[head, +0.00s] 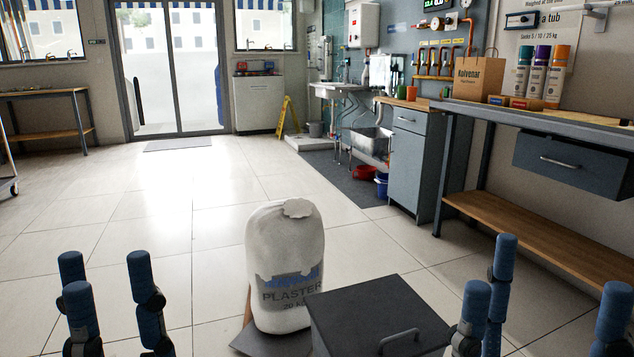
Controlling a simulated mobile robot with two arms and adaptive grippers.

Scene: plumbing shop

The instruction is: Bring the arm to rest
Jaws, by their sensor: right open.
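My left gripper (108,283) is at the lower left, its blue-tipped fingers pointing up. Its fingers stand apart with nothing between them, so it is open and empty. My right gripper (548,290) is at the lower right, also with its fingers up. They are spread wide with nothing between them. The lower parts of both grippers and most of both arms are cut off by the bottom edge.
A white plaster bag (286,245) stands upright between my grippers, beside a dark box with a handle (375,302). A workbench (560,228) with bottles and a paper bag runs along the right. A grey cabinet (410,170) stands beyond. The tiled floor ahead-left is clear.

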